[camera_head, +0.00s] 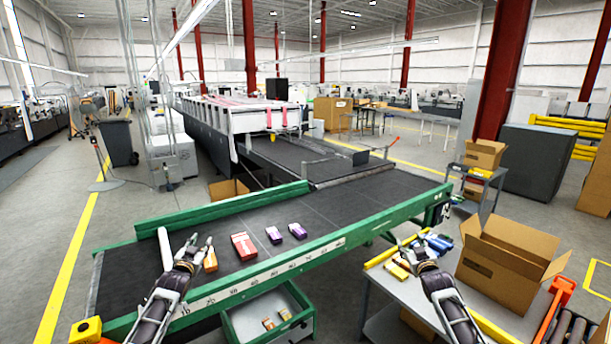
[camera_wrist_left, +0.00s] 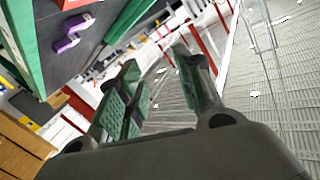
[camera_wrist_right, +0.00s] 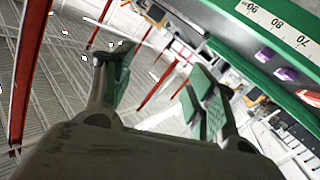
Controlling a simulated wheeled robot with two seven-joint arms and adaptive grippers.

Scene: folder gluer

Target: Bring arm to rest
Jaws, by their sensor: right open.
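My left gripper (camera_head: 197,246) is over the near left part of the dark conveyor belt, beside an orange carton. Its fingers stand apart and empty in the left wrist view (camera_wrist_left: 160,85). My right gripper (camera_head: 417,246) is above the grey side table, left of the open cardboard box. Its fingers are spread with nothing between them in the right wrist view (camera_wrist_right: 155,85). Both forearms come in from the bottom of the head view.
The green-framed conveyor (camera_head: 345,232) carries an orange carton (camera_head: 210,260), a red-and-white carton (camera_head: 244,246) and two purple cartons (camera_head: 298,231). An open cardboard box (camera_head: 503,262) stands on the side table (camera_head: 378,279). A green-edged bin (camera_head: 240,327) below holds small cartons.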

